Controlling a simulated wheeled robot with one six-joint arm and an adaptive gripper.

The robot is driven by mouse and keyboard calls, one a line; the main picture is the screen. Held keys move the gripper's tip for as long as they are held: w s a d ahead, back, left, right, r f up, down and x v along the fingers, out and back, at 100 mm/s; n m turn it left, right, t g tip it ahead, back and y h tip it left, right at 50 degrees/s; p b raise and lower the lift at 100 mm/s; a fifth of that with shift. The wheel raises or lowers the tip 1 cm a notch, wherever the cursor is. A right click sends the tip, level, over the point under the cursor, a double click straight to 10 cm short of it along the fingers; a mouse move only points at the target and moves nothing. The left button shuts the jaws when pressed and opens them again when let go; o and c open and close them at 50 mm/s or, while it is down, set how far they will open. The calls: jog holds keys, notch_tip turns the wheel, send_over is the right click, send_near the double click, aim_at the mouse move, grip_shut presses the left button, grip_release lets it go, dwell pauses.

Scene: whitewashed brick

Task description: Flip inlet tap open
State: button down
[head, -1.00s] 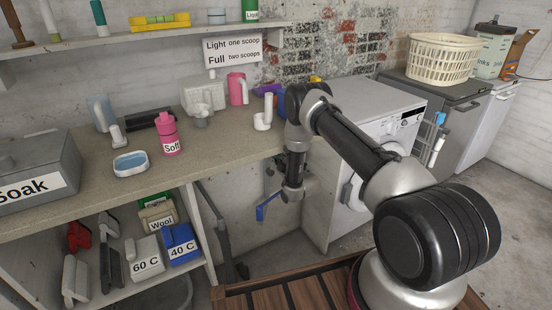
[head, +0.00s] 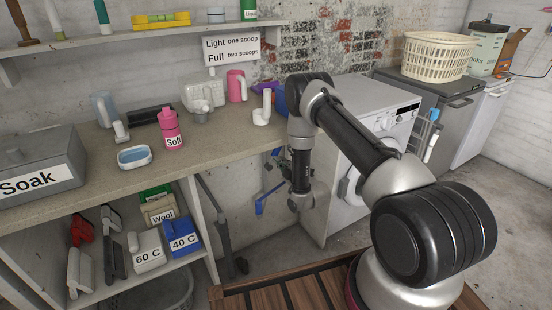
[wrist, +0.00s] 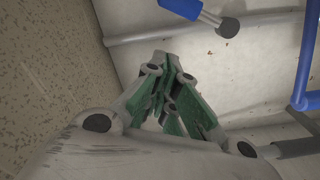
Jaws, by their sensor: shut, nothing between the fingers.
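A blue lever handle (head: 262,203) shows below the counter in the head view, angled down to the left, with a thin stem running up right behind my wrist. More blue fittings (head: 276,152) sit above it by the wall. In the wrist view, a blue bar (wrist: 306,65) stands at the right and a blue-ended piece (wrist: 182,8) with a dark round tip shows at the top. I cannot tell which is the inlet tap. My gripper (wrist: 172,58), with green finger links, is shut and empty, apart from both blue parts.
The speckled counter (head: 210,150) runs along the left of my arm, and its surface fills the left of the wrist view. The washing machine (head: 362,100) stands to the right. A wooden slatted platform (head: 290,290) lies below.

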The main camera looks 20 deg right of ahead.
jog(key=shift+s, duration=0.25)
